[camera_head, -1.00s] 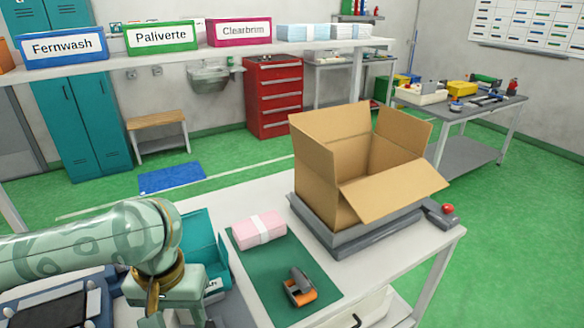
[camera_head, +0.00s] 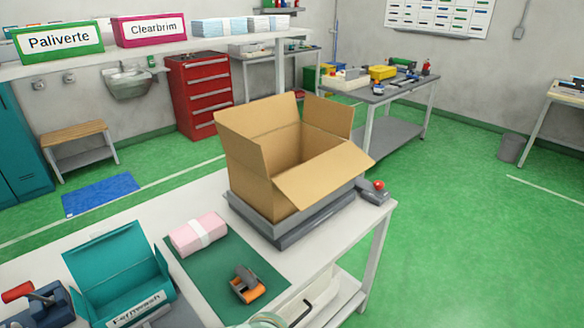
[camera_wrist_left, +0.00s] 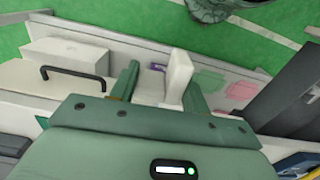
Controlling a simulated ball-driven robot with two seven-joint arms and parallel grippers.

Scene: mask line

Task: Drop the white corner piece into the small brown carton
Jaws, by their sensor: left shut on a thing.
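The brown carton (camera_head: 297,171) stands with its flaps open on a grey scale-like base (camera_head: 305,225) at the right end of the white table in the head view. In the left wrist view my left gripper (camera_wrist_left: 162,82) is shut on the white corner piece (camera_wrist_left: 179,76), a pale upright block between the green fingers. The carton cannot be made out in that view. In the head view the left gripper and the corner piece are out of frame; only a pale, rounded bit shows at the bottom edge. My right gripper is not in view.
On the table are an open teal box (camera_head: 118,262), a pink pack with a white band (camera_head: 200,236) and an orange-and-grey tape dispenser (camera_head: 248,284) on a green mat (camera_head: 212,278). A red-knobbed device (camera_head: 375,190) sits at the carton's right. A shelf with labelled bins runs behind.

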